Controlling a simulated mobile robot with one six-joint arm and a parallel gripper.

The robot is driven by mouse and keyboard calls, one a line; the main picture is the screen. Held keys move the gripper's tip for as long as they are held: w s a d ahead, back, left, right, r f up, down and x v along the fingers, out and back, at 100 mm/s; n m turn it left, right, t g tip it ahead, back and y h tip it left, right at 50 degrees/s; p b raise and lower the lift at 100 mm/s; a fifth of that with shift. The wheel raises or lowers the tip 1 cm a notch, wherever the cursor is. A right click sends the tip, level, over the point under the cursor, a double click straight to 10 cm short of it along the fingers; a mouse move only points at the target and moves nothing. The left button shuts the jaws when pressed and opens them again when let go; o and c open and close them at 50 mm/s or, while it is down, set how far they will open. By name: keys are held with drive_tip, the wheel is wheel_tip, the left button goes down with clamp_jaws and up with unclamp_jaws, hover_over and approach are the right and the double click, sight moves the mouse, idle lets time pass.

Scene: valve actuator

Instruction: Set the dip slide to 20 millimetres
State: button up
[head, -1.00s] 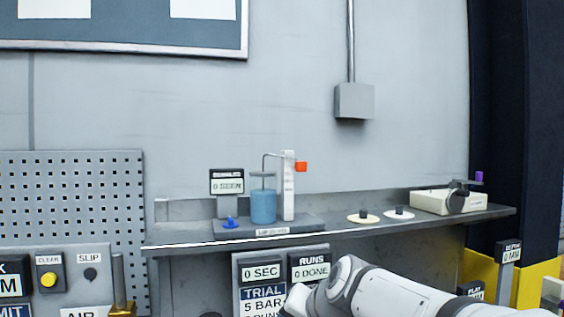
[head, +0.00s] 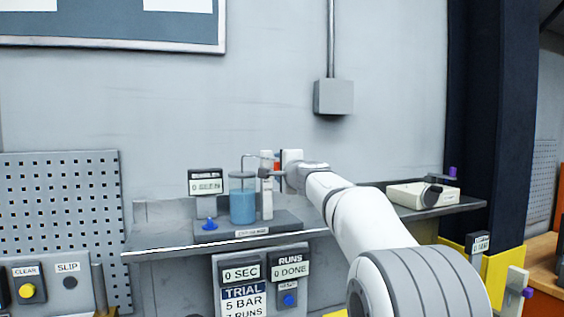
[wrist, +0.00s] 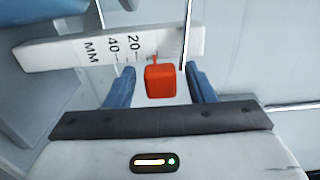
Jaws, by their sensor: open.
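The dip slide's red knob (wrist: 161,82) sits between the two blue fingers of my open gripper (wrist: 163,84) in the wrist view, with a gap visible on each side. A thin red pointer runs from it to the white millimetre scale (wrist: 60,52). The pointer lies past the 20 label, on the side away from 40; I cannot read an exact value. In the head view the upright white scale (head: 266,200) stands beside the jar of blue liquid (head: 242,207). My gripper (head: 278,170) is at its upper right, partly hiding the red knob (head: 277,165).
The dip rig stands on a grey shelf (head: 340,221). A small display (head: 205,182) and a blue button (head: 209,224) are left of the jar. A beige box (head: 410,195) with a dark dial is farther right, beyond my arm.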

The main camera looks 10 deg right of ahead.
drive_tip(key=shift+w+a+p, duration=0.25)
drive_tip(key=shift+w+p, duration=0.15)
drive_tip(key=shift+w, duration=0.8)
drive_tip(key=shift+c, duration=0.2)
clamp_jaws()
